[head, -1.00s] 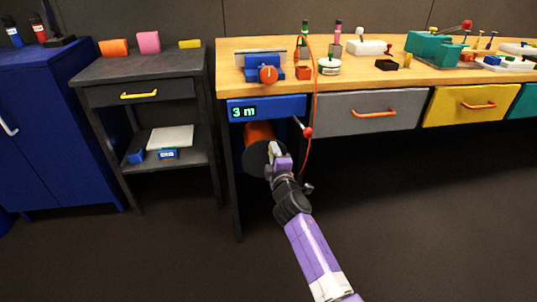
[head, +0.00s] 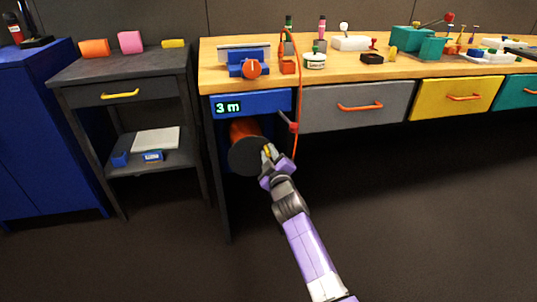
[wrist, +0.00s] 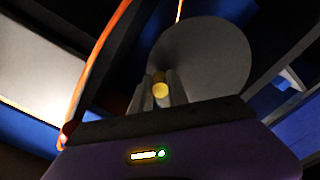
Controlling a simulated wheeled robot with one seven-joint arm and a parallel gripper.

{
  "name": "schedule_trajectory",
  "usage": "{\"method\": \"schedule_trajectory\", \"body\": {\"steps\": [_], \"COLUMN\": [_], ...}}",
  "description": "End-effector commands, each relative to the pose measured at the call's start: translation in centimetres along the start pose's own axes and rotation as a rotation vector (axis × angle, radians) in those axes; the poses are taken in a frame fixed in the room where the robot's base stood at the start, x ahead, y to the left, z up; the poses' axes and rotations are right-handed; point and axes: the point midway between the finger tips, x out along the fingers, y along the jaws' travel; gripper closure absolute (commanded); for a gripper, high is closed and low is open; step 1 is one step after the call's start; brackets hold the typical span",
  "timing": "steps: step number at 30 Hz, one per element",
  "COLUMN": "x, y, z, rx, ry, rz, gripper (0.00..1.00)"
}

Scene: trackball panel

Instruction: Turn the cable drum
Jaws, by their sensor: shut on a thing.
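The cable drum (head: 243,158) sits under the left end of the bench, with an orange body and a dark round end disc facing me. In the wrist view the grey disc (wrist: 210,50) fills the upper middle. A yellow crank knob (wrist: 160,90) sticks out from the disc. My gripper (head: 269,153) is at the right side of the disc, with its fingers shut on the knob; it also shows in the wrist view (wrist: 161,93). The blue display (head: 228,107) above the drum reads "3 m".
An orange cable (head: 300,90) hangs from the bench top just right of the drum. A lever with a red ball (head: 292,127) is close above my gripper. A grey drawer (head: 330,112) is to the right, and a dark side table (head: 120,70) stands left. The floor in front is clear.

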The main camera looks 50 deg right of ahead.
Motion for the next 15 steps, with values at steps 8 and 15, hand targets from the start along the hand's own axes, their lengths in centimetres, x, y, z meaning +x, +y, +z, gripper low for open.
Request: {"method": "schedule_trajectory", "body": {"steps": [8,15], "x": [-0.01,-0.01], "y": [-0.03,-0.03], "z": [0.29,0.28], "rx": [0.006,0.005], "ry": [-0.005,-0.005], "rz": [-0.001,-0.001], "gripper": [1.00,0.62]}}
